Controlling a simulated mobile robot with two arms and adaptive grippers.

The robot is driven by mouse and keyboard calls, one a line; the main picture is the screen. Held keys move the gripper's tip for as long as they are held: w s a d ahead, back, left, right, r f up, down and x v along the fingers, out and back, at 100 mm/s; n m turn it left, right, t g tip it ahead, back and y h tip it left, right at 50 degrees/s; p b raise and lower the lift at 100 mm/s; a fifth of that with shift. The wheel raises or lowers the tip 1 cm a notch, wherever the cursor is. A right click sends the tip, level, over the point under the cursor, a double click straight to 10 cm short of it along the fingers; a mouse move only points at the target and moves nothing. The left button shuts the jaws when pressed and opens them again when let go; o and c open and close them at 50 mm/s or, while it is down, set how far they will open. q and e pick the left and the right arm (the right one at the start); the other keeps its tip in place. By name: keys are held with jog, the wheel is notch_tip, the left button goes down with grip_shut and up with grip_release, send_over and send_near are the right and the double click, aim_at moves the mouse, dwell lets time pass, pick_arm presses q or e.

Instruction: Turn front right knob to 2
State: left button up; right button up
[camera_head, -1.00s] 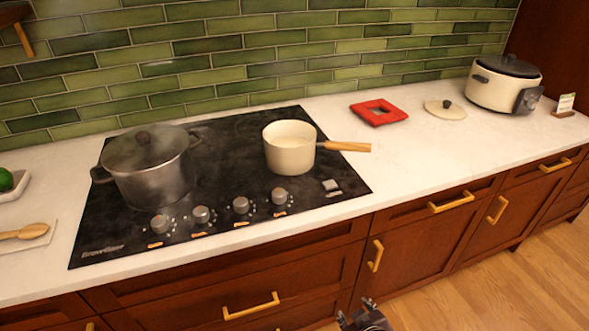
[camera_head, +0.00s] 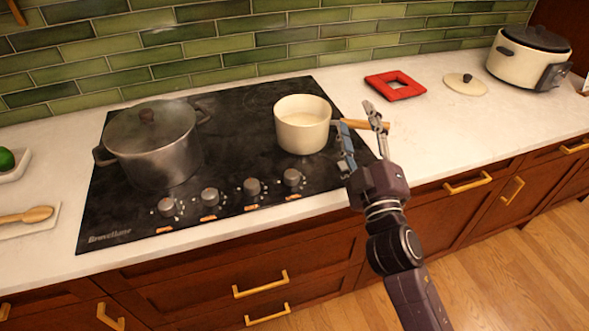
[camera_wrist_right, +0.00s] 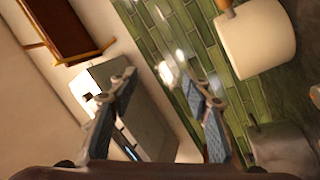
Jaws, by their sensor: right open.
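A black cooktop (camera_head: 235,118) has a row of several grey knobs along its front edge. The rightmost knob (camera_head: 291,177) is upright on the panel, with an orange mark below it; its setting is too small to read. Other knobs are to its left, including one next to it (camera_head: 252,187). My right gripper (camera_head: 356,115) is open and empty, right of the rightmost knob and apart from it, in front of the saucepan handle. In the right wrist view its two fingers (camera_wrist_right: 160,82) are spread with nothing between them. My left gripper is not in view.
A cream saucepan (camera_head: 302,128) with a wooden handle (camera_head: 377,125) stands at the cooktop's right; my gripper partly covers the handle. A lidded steel pot (camera_head: 155,155) stands at the left. A red trivet (camera_head: 394,86), a lid (camera_head: 464,84) and a cooker (camera_head: 525,65) are at the back right.

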jog(key=a+r+n+y, duration=0.9)
jog(key=s+a+r+n+g+y, duration=0.1)
jog(key=s+a+n+g+y, duration=0.4)
jog(key=a+n+g+y, duration=0.9)
jog(key=n+g+h, duration=0.5)
jog(key=n+h, duration=0.9)
jog(key=h, duration=0.8)
send_near(292, 174)
jog(key=f, duration=0.2)
jog(key=p+x, duration=0.2)
jog(key=x, duration=0.5)
jog(key=shift+w+a+r, duration=0.1)
jog(key=shift+w+a, duration=0.1)
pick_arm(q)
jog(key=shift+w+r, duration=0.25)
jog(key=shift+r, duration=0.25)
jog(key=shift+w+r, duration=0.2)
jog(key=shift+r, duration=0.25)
